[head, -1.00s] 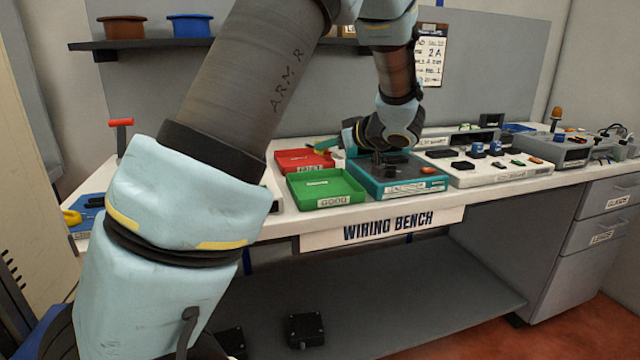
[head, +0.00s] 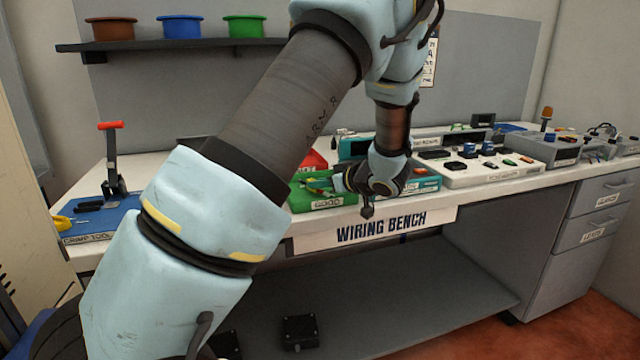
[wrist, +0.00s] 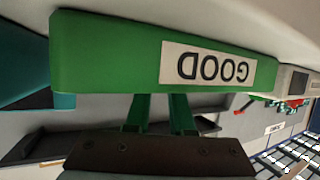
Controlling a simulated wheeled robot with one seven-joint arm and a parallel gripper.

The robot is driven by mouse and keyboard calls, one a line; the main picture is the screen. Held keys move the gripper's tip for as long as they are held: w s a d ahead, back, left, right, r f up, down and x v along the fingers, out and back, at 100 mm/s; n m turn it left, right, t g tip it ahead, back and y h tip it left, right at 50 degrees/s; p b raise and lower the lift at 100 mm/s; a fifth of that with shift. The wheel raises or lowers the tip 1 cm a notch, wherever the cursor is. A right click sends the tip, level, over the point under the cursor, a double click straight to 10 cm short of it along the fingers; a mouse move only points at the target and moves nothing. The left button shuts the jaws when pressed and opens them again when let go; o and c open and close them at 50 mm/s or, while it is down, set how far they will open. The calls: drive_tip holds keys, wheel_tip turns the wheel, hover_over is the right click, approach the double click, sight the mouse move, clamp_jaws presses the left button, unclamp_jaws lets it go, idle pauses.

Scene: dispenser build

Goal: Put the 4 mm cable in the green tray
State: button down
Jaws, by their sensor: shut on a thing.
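The green tray (head: 303,206), labelled GOOD, stands near the bench's front edge, partly hidden by my arm. Its front wall (wrist: 110,55) fills the upper wrist view, upside down. My gripper (head: 326,186) is tilted and reaches in from the right at the tray. In the wrist view my gripper's two fingers (wrist: 158,112) pass behind the tray's rim, so their tips are hidden. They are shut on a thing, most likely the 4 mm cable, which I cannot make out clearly.
A teal station (head: 425,184) stands right of the tray, partly behind my gripper. A red tray (head: 315,160) is behind the green one. A white parts board (head: 480,178) lies further right. A blue crimp tool base (head: 95,222) is at the left.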

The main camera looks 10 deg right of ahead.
drive_tip(key=shift+f, duration=0.15)
drive_tip(key=c, duration=0.8)
unclamp_jaws()
drive_tip(key=v, duration=1.2)
drive_tip(key=shift+r+b, duration=0.2)
drive_tip(key=shift+b, duration=0.2)
